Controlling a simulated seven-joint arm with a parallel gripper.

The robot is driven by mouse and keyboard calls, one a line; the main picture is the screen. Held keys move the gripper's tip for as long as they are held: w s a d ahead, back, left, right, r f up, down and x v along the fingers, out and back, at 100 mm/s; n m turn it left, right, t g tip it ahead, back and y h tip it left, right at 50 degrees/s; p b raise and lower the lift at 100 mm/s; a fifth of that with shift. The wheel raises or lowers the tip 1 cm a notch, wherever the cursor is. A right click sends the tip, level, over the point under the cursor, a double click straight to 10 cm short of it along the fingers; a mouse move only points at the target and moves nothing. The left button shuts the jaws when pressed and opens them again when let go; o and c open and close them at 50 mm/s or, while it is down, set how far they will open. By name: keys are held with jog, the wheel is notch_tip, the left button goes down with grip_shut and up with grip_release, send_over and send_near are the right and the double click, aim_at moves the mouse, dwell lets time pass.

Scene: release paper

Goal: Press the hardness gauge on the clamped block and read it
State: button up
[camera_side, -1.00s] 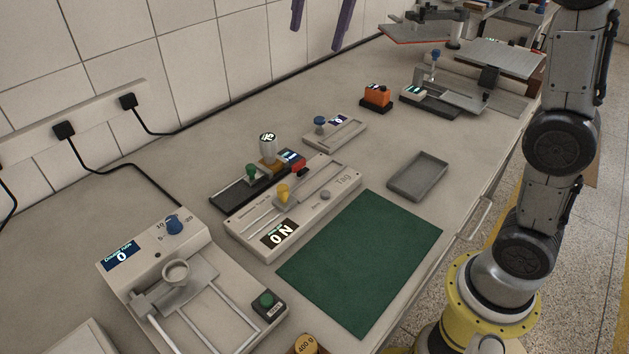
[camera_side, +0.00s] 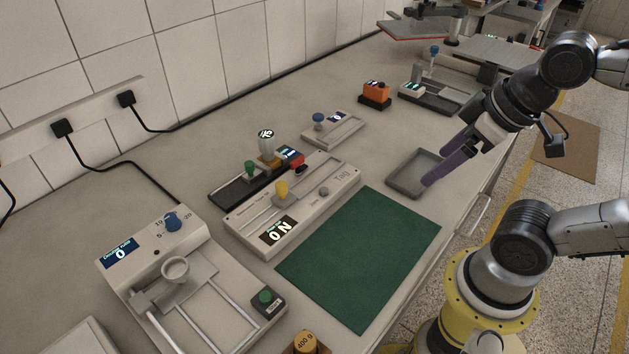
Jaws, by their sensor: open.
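The hardness gauge (camera_side: 266,145), a pale cylinder with a dark round display on top, stands upright at the clamp. A tan block (camera_side: 268,160) shows just below it; I cannot tell whether the gauge rests on the block or stands behind it. The black clamp base (camera_side: 229,192) has a green knob (camera_side: 250,168) on the left and a red part with a small display (camera_side: 293,157) on the right. My gripper (camera_side: 440,172) has purple fingers, angled down left over the grey tray. It is open and apart from the gauge; one finger largely hides the other.
The grey tray (camera_side: 400,180) lies below my fingers. A white "Tag" tester (camera_side: 316,200) with a yellow knob lies in front of the clamp. A blue-knobbed device (camera_side: 335,131) stands behind right, an orange unit (camera_side: 376,92) farther back. The green mat (camera_side: 358,255) is bare.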

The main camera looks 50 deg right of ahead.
jog(key=shift+w+r+m, duration=0.15)
jog(key=shift+w+m, duration=0.05)
jog(key=shift+m, duration=0.4)
